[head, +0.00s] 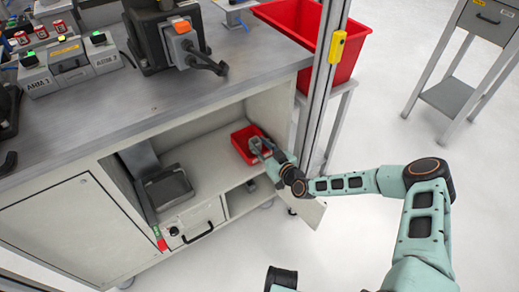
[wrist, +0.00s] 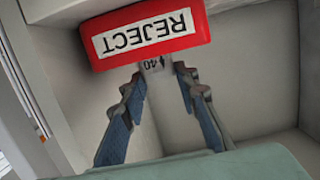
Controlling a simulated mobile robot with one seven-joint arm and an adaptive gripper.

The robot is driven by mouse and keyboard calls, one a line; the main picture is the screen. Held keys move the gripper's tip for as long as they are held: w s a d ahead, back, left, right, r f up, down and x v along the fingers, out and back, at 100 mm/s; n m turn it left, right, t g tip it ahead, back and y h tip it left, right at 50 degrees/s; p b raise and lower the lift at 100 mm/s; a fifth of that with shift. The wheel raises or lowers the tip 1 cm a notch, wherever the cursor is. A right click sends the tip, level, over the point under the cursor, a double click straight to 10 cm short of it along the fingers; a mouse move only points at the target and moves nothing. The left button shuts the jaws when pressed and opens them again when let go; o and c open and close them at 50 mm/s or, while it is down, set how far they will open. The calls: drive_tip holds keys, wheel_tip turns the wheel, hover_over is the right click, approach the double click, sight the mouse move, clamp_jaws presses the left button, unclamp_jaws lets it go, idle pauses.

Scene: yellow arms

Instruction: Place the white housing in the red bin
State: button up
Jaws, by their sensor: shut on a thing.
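The small red bin (head: 240,143) stands on the open shelf inside the bench. In the wrist view its red front (wrist: 196,25) fills the top, with an upside-down REJECT label. My gripper (head: 264,149) reaches into the shelf opening at the bin's right side. In the wrist view my gripper (wrist: 157,76) has its fingertips closed on a small whitish piece marked 40 (wrist: 154,66), which looks like the white housing. The piece is at the bin's edge in that view; I cannot tell whether it is over, inside or in front of the bin. Most of it is hidden.
A large red bin (head: 298,22) stands on a stand beyond the metal post (head: 322,85), right of the bench. A dark grey object (head: 168,188) sits on the shelf at left. The bench top (head: 118,107) is above the opening. A grey cart (head: 450,95) stands far right.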

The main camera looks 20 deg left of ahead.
drive_tip(key=shift+f, duration=0.75)
drive_tip(key=shift+f, duration=0.15)
drive_tip(key=o, duration=1)
drive_tip(key=shift+o, duration=0.2)
drive_tip(key=shift+r, duration=0.25)
drive_tip(key=p+v, duration=0.2)
drive_tip(key=v, duration=1)
drive_tip(key=shift+s+f, duration=0.1)
drive_tip(key=shift+f, duration=0.1)
